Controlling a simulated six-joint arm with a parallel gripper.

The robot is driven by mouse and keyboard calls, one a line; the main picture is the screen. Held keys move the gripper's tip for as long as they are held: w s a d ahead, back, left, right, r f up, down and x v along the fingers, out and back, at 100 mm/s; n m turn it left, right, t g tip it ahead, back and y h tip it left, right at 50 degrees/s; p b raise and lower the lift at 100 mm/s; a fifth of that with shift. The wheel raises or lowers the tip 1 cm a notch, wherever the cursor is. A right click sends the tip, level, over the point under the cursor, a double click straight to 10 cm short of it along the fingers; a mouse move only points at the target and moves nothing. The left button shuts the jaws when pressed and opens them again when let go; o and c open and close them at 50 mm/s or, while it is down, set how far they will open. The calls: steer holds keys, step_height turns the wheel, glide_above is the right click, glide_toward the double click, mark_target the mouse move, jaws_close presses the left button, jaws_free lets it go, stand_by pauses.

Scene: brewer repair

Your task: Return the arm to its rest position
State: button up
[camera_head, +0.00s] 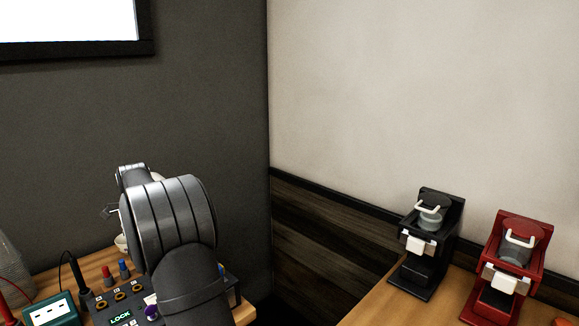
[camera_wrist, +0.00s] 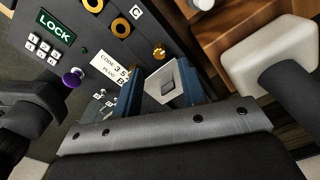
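My arm (camera_head: 176,225) stands in the lower left of the head view, over the bench and its control panel. It hides my gripper there. In the wrist view, the two blue fingers of my gripper (camera_wrist: 160,88) stand apart. A pale square piece with a grey centre (camera_wrist: 166,86) shows between them. I see no clear grip on it, and I cannot tell how far beyond the fingers it lies.
The dark panel (camera_wrist: 92,42) carries a LOCK display, a keypad, a purple knob (camera_wrist: 72,77) and yellow rings. A pale rounded object (camera_wrist: 270,60) is at the wrist view's right. Black (camera_head: 428,245) and red (camera_head: 508,268) brewers stand on the right bench (camera_head: 385,308).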

steer(key=shift+r, duration=2.8)
steer(key=shift+n, duration=0.3)
step_height(320, 180, down, 11)
steer(key=shift+f, duration=0.1)
steer(key=shift+n, duration=0.4)
steer(key=shift+r+n, duration=0.2)
steer(key=shift+n, duration=1.6)
